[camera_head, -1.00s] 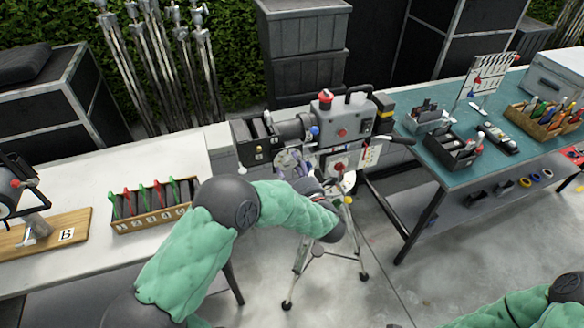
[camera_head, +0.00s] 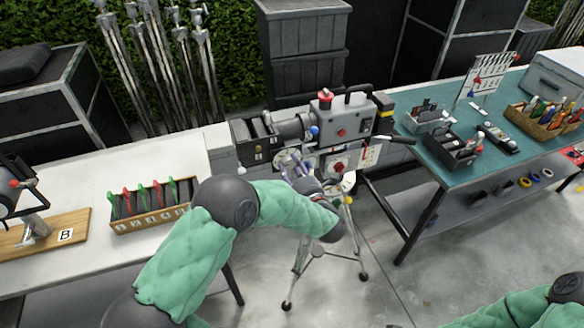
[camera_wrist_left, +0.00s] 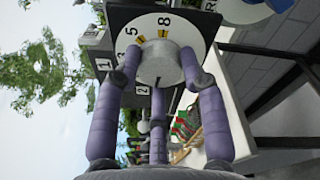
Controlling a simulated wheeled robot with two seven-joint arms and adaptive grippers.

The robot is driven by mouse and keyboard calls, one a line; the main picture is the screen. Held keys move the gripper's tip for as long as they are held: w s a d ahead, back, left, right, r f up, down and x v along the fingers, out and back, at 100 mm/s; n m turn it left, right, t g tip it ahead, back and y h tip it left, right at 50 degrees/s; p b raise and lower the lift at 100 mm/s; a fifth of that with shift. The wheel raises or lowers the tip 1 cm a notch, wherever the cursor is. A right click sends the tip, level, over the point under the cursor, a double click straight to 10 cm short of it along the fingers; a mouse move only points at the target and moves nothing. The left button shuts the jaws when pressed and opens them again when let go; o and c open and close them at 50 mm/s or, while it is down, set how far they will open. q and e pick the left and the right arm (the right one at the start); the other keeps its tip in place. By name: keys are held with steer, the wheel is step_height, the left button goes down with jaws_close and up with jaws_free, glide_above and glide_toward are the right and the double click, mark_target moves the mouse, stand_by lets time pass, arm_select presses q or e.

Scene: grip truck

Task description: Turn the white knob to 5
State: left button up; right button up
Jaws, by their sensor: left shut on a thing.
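The white knob (camera_wrist_left: 160,64) sits at the centre of a white round dial (camera_wrist_left: 196,28) in the left wrist view. The dial carries black numbers; 5 and 8 can be read just above the knob. My left gripper (camera_wrist_left: 160,76) is shut on the knob, with one purple finger on each side. In the head view my left gripper (camera_head: 293,164) is at the lower front of the grey camera unit (camera_head: 343,122); the knob is too small or hidden there. I cannot tell which number the knob points at. My right gripper is out of view.
The camera unit stands on a tripod (camera_head: 344,215) between a white table (camera_head: 150,158) and a teal bench (camera_head: 420,155). A box with red and green clips (camera_head: 150,222) is on the white table. Boxes and tools lie on the bench. The floor right of the tripod is clear.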

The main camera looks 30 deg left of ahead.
arm_select(q)
steer(key=m, duration=0.2)
steer(key=shift+f+m+b, duration=0.3)
steer(key=shift+b, duration=0.1)
steer(key=m, duration=0.2)
steer(key=shift+s+m, duration=0.1)
steer(key=shift+m, duration=0.3)
steer(key=m, duration=0.3)
steer(key=shift+t+b, duration=0.3)
steer(key=shift+t, duration=0.1)
steer(key=m, duration=0.3)
steer(key=shift+m, duration=0.4)
steer(key=m+p, duration=0.1)
steer(key=m, duration=0.2)
steer(key=shift+a+r+m+t, duration=0.1)
steer(key=shift+m+t, duration=0.3)
steer(key=m+p, duration=0.1)
steer(key=m, duration=0.3)
steer(key=shift+h, duration=0.3)
steer(key=m+p, duration=0.1)
steer(key=m, duration=0.2)
steer(key=m+t+p, duration=0.1)
steer(key=m, duration=0.3)
steer(key=shift+r+h+p, duration=0.2)
steer(key=shift+h+p, duration=0.1)
steer(key=shift+h, duration=0.1)
steer(key=shift+m, duration=0.4)
